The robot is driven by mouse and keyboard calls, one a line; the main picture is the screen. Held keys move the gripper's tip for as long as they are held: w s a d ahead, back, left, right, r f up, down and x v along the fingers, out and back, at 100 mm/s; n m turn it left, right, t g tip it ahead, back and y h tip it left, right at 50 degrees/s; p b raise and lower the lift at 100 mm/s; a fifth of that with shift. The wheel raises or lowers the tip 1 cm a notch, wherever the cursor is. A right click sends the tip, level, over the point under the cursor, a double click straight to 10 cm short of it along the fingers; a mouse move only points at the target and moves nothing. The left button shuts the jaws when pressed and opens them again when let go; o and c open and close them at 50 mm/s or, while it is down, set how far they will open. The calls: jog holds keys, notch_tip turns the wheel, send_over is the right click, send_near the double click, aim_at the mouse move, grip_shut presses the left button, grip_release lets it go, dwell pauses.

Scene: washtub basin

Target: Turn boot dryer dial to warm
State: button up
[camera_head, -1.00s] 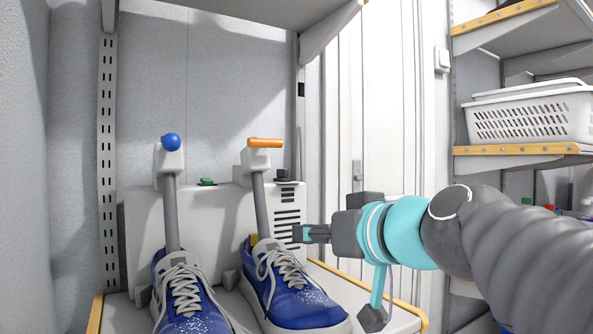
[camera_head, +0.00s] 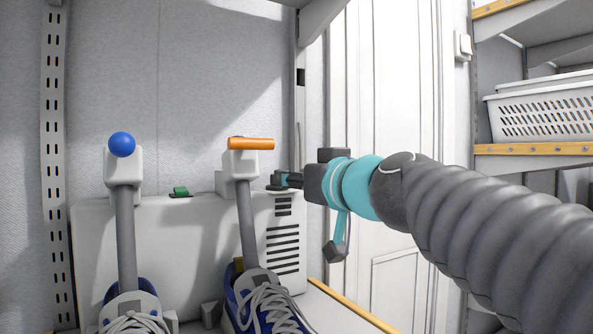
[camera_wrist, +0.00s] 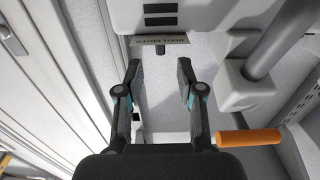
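The boot dryer (camera_head: 90,235) is a white box with black vent slots and two posts carrying blue shoes. My gripper (camera_head: 284,180) is at its top right corner, where the dark dial largely blends with the fingers in the head view. In the wrist view my gripper (camera_wrist: 159,68) has its two fingers spread apart with nothing between the pads. A small dark part, apparently the dial (camera_wrist: 160,50), shows just ahead of the gap, beside an upside-down label plate (camera_wrist: 158,39). I cannot tell its setting or whether the fingers touch it.
The right post's orange handle (camera_head: 250,144) stands close left of my gripper; it also shows in the wrist view (camera_wrist: 248,138). The left post has a blue ball (camera_head: 122,144). A green switch (camera_head: 181,191) sits on the dryer top. A white basket (camera_head: 540,112) is on shelves at right.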

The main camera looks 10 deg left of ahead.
jog(key=p+x, duration=0.1)
jog(key=x, duration=0.6)
jog(key=shift+c, duration=0.2)
jog(key=shift+s, duration=0.1)
grip_shut()
